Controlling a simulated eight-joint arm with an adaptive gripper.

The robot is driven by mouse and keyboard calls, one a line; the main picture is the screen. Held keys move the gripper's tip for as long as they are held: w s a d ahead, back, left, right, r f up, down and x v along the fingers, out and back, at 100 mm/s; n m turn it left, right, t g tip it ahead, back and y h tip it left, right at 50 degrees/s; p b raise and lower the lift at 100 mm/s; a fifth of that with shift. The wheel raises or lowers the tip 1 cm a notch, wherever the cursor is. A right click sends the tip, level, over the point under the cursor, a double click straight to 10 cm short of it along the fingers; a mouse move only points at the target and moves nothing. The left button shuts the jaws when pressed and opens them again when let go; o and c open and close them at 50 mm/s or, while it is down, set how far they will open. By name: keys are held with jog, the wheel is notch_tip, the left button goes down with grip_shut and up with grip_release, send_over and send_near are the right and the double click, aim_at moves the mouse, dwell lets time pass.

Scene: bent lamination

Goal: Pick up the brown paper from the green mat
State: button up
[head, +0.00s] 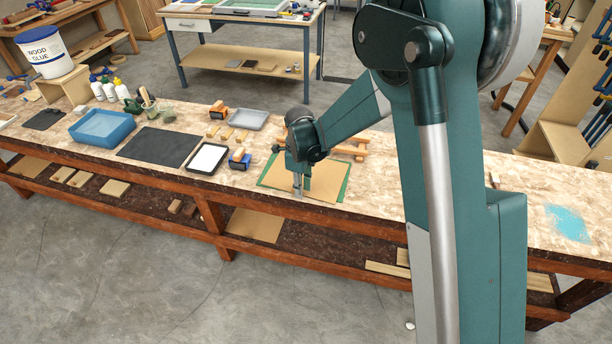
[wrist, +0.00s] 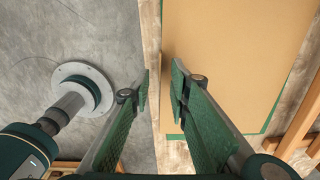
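The brown paper (head: 272,175) lies flat on the green mat (head: 343,189) near the front edge of the workbench. Green shows along its right side and in thin strips elsewhere. In the wrist view the paper (wrist: 235,50) fills the upper right, with a mat strip (wrist: 267,126) at its lower corner. My gripper (head: 298,192) is at the front edge of the paper. In the wrist view my gripper's fingers (wrist: 161,83) are apart, with nothing held between them. The right finger overlaps the paper; the left is over the floor side. Whether the fingertips touch the paper cannot be told.
Wooden bars (head: 350,151) stand behind the mat, right of my gripper. To the left are a white-topped tray (head: 207,158), a blue-and-orange tool (head: 240,158), a dark mat (head: 160,147) and a blue tub (head: 101,127). The bench (head: 385,205) is clear beyond the mat's right side.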

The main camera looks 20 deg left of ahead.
jog(key=shift+f, duration=0.65)
jog(key=shift+c, duration=0.3)
grip_shut()
